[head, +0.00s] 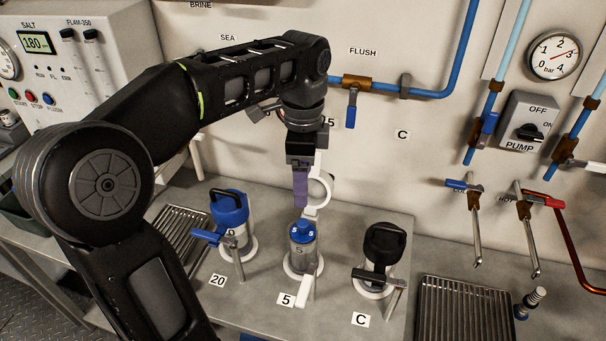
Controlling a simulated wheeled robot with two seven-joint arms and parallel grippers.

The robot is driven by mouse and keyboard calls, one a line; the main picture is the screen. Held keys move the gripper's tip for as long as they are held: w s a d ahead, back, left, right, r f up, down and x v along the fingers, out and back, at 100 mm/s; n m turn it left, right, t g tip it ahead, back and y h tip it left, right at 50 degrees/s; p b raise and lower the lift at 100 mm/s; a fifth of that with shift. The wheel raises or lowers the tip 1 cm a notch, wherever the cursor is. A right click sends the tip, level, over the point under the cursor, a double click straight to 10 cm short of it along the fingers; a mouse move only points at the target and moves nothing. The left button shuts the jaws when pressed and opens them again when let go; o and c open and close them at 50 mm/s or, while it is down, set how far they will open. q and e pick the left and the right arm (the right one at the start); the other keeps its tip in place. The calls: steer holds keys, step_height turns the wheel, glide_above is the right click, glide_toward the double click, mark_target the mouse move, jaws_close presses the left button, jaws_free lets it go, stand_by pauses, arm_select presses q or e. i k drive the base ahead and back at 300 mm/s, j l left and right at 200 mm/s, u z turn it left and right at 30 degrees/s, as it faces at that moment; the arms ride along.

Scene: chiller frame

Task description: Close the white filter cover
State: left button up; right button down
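The white filter cover (327,188) stands open and upright behind the middle filter housing (297,262), marked 5. Part of the cover is hidden behind my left gripper. A cartridge with a blue top (302,231) sits in this housing. A white handle (302,291) sticks out at the housing's front. My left gripper (300,203) points down with purple fingers just above the blue top and left of the cover's ring. The fingers overlap from this angle, so I cannot tell whether they are open or shut, or touching the cover. My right gripper is not in view.
A blue-capped housing (229,208) marked 20 stands left, and a black-capped housing (385,243) marked C stands right. A blue pipe with a flush valve (352,95) runs along the wall behind. A drain grate (465,308) lies at the right.

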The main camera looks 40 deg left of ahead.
mark_target(321, 187)
steer(key=k, duration=1)
